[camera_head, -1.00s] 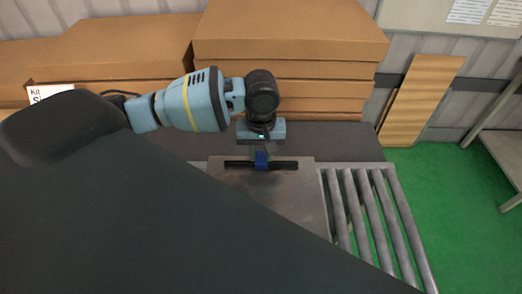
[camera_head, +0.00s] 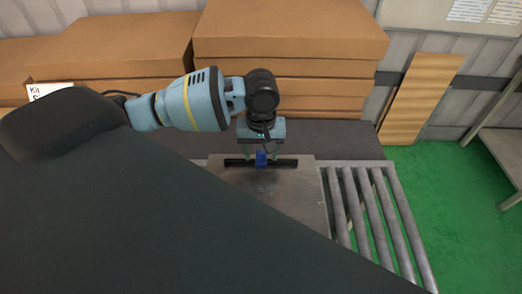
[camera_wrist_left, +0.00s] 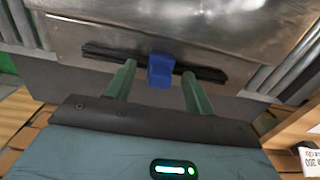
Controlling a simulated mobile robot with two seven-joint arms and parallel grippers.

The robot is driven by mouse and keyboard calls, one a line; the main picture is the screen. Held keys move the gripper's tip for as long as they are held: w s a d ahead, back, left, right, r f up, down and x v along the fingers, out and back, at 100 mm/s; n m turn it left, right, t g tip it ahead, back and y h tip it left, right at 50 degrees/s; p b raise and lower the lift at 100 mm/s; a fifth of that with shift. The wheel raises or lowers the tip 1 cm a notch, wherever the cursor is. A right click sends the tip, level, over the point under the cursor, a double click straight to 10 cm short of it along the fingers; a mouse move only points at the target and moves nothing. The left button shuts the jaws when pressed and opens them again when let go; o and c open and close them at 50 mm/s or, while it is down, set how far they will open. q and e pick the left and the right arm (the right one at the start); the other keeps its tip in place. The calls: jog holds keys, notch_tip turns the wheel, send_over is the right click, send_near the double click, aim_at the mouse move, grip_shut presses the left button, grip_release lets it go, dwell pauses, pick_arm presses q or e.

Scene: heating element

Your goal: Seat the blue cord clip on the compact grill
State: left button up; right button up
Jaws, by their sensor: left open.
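The blue cord clip (camera_head: 261,158) sits at the black bar (camera_head: 234,163) along the back edge of the grey metal compact grill (camera_head: 300,185). In the left wrist view the clip (camera_wrist_left: 161,70) lies across the black bar of the grill (camera_wrist_left: 190,25), and I cannot tell how deep it sits. My left gripper (camera_head: 261,153) is just behind and above the clip. In the left wrist view its two green fingers (camera_wrist_left: 157,82) are spread apart, with the clip between them and gaps on both sides. My right gripper is not in view.
A roller conveyor (camera_head: 370,205) lies right of the grill, with green floor (camera_head: 455,225) beyond. Stacked cardboard boxes (camera_head: 290,35) stand behind the dark surface (camera_head: 345,145). My own dark body hides much of the lower left.

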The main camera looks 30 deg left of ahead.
pick_arm(q)
jog(key=shift+r, duration=3.9)
